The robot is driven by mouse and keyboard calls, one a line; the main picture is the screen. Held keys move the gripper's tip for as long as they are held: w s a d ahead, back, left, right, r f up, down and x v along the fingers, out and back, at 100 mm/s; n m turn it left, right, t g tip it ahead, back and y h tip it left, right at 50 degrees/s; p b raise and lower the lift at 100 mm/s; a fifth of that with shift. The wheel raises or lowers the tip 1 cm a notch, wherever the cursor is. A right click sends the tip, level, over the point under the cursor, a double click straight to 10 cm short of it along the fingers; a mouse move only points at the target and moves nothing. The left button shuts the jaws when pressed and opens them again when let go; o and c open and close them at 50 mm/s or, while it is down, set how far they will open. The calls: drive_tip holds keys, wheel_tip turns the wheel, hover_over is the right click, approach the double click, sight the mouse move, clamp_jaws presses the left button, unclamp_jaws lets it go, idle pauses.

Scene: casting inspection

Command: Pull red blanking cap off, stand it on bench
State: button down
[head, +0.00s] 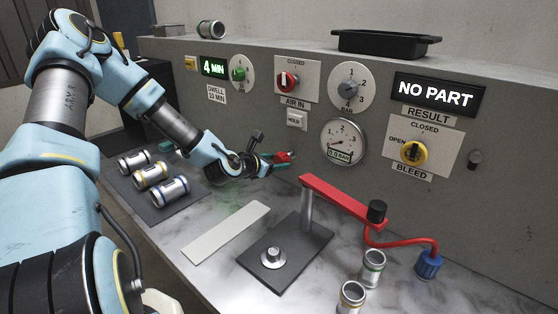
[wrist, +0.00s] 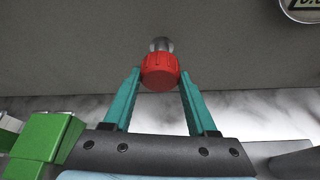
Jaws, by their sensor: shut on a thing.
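The red blanking cap (wrist: 160,74) is between the teal fingertips of my gripper (wrist: 160,80) in the wrist view. My gripper is shut on it. A short metal stub (wrist: 161,44) shows just beyond the cap, against the grey panel; I cannot tell whether the cap is still seated on it. In the head view my gripper (head: 279,160) is close to the panel front, above the back of the bench, with a little of the red cap (head: 284,156) showing. The marbled bench (head: 345,237) lies below.
A red clamp arm (head: 333,196) stands over a dark plate (head: 310,246) right of my gripper. A pale strip (head: 226,232) lies on the bench. Metal cylinders (head: 153,175) lie on a dark mat at left; two others (head: 373,268) stand at front right. The grey panel (head: 300,105) closes the back.

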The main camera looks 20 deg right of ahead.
drive_tip(key=shift+s+a, duration=0.2)
drive_tip(key=shift+a, duration=0.1)
drive_tip(key=a, duration=0.1)
drive_tip(key=s+a, duration=0.1)
drive_tip(key=a, duration=0.1)
drive_tip(key=shift+s+a+p, duration=0.25)
drive_tip(key=shift+s+p, duration=0.15)
idle(0.6)
